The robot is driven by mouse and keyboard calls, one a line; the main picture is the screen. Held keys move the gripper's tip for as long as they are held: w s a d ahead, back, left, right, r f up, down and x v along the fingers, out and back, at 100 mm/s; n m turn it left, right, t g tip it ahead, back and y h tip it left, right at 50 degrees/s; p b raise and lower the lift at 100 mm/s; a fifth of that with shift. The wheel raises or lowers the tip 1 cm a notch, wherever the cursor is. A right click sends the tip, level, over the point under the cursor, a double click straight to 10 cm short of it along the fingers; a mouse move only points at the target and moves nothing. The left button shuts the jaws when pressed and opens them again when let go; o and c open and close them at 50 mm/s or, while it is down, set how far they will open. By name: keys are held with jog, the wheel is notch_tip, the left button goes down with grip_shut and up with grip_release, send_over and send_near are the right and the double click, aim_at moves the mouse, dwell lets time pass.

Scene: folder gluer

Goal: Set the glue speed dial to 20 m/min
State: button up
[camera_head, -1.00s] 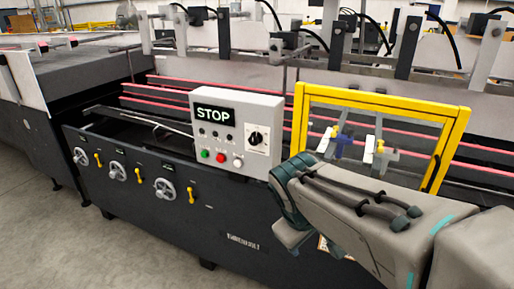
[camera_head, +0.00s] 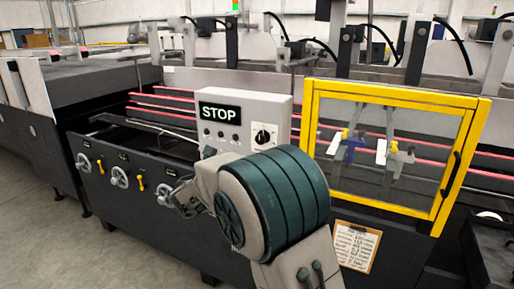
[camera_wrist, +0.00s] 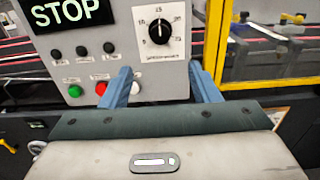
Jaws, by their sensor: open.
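The glue speed dial (camera_wrist: 159,31) is a round black knob with a white pointer line on a white scale plate, near the top of the wrist view. Its pointer looks near upward, around the 15 mark; the exact setting is hard to read. The dial also shows at the right of the grey control box (camera_head: 278,108) in the head view (camera_head: 263,137). My gripper (camera_wrist: 162,84) is open and empty, its two blue fingers spread below the dial and apart from it. In the head view my arm hides the box's lower part.
The box has a STOP display (camera_wrist: 68,12), a green button (camera_wrist: 76,91), a red button (camera_wrist: 101,88) and small black knobs. A yellow-framed guard (camera_head: 310,110) stands to the right. Handwheels (camera_head: 119,176) line the machine front at left. A clipboard (camera_head: 355,246) hangs below the guard.

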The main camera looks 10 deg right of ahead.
aim_at(259, 141)
jog(key=p+x, duration=0.2)
jog(key=x, duration=1.1)
jog(key=shift+w+d+p, duration=0.25)
jog(key=shift+w+p, duration=0.05)
jog(key=shift+p, duration=0.05)
jog(key=c, duration=1)
